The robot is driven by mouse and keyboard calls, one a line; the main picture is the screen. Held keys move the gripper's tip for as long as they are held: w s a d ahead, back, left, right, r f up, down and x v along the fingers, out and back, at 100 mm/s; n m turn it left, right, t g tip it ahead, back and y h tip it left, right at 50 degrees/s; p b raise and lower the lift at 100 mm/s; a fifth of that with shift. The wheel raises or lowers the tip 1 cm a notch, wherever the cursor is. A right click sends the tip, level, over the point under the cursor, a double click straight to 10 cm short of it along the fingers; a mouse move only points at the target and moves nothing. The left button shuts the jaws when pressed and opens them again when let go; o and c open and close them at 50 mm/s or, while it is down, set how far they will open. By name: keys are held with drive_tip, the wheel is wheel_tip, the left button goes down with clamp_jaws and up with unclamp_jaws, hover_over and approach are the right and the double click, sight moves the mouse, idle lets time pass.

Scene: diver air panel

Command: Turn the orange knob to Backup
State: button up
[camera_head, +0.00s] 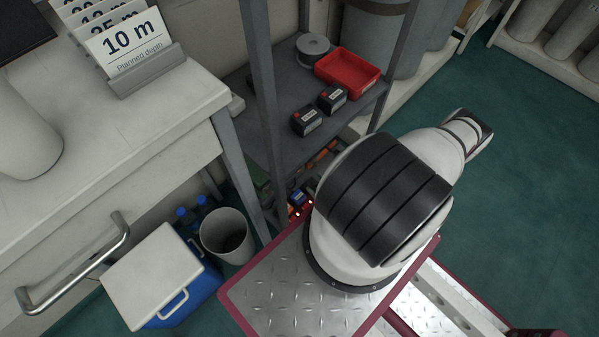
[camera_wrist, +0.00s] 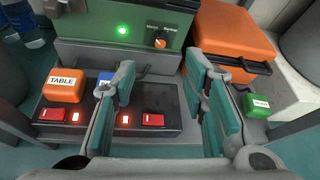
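In the wrist view an orange knob (camera_wrist: 160,43) sits on the sloped front of a dark green panel box (camera_wrist: 85,55). Small white labels lie above it on both sides, too small to read surely. Its pointing direction is too small to tell. A green light (camera_wrist: 122,31) glows to its left. My gripper (camera_wrist: 160,78) is open and empty, its teal-padded fingers apart, on the near side of the knob and not touching it. The knob shows between the fingers. In the head view neither knob nor gripper shows; my arm covers part of that area.
An orange case (camera_wrist: 232,45) stands right. In the head view a shelf rack (camera_head: 262,130), bin (camera_head: 225,232) and cooler (camera_head: 150,275) stand nearby.

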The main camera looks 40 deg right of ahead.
sight(299, 170)
drive_tip(key=b+x, duration=0.3)
drive_tip(key=x, duration=0.7)
drive_tip(key=shift+w+f, duration=0.1)
drive_tip(key=shift+w, duration=0.1)
drive_tip(key=shift+c, duration=0.6)
clamp_jaws()
